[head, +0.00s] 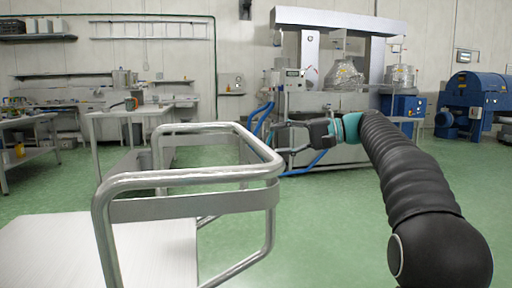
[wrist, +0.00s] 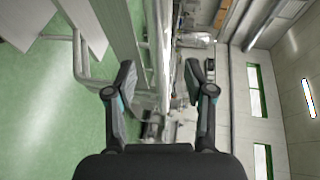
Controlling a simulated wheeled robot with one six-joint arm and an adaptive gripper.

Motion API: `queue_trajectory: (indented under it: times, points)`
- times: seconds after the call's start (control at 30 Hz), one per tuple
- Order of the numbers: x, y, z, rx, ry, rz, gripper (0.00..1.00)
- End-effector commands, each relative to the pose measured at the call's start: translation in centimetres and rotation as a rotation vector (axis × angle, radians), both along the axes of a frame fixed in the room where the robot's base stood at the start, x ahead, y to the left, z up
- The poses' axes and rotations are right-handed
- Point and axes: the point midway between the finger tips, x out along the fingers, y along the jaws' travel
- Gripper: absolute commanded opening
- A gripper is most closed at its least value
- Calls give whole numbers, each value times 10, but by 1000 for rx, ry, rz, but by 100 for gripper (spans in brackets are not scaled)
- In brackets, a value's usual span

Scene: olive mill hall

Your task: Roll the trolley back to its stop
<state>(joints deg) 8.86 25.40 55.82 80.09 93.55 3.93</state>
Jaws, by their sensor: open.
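The trolley (head: 190,177) stands at the lower left in the head view. It has a bent metal tube handle with flat grey bands and a pale flat deck running out of the picture. My gripper (head: 284,135) is just beyond the right-hand end of the handle, pointing left. In the wrist view my gripper (wrist: 158,70) is open, its two fingers apart. A shiny tube and a grey band show in and beside the gap between the fingers. I cannot tell whether a finger touches the tube. A stop cannot be made out in either view.
A white table (head: 150,109) stands behind the trolley, and another bench (head: 30,120) is at the far left. A steel machine (head: 330,110) with blue hoses is at the back. A blue machine (head: 468,95) stands at the right. Green floor (head: 330,230) is open right of the trolley.

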Motion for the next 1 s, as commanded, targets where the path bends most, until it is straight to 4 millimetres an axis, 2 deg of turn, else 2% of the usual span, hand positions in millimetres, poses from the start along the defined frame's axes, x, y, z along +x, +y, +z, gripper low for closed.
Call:
queue_trajectory:
  times: [0.03,0.2,0.4,0.8,0.83,0.87,1.0]
  points:
    - [0,11,-3,0,0,3,54]
    - [4,39,-8,-1,0,2,54]
    - [7,60,-12,-1,-1,1,54]
    - [8,67,-13,-1,0,0,54]
    - [8,67,-13,-1,0,0,51]
    - [8,67,-13,-1,0,0,44]
    - [8,67,-12,-1,0,0,9]
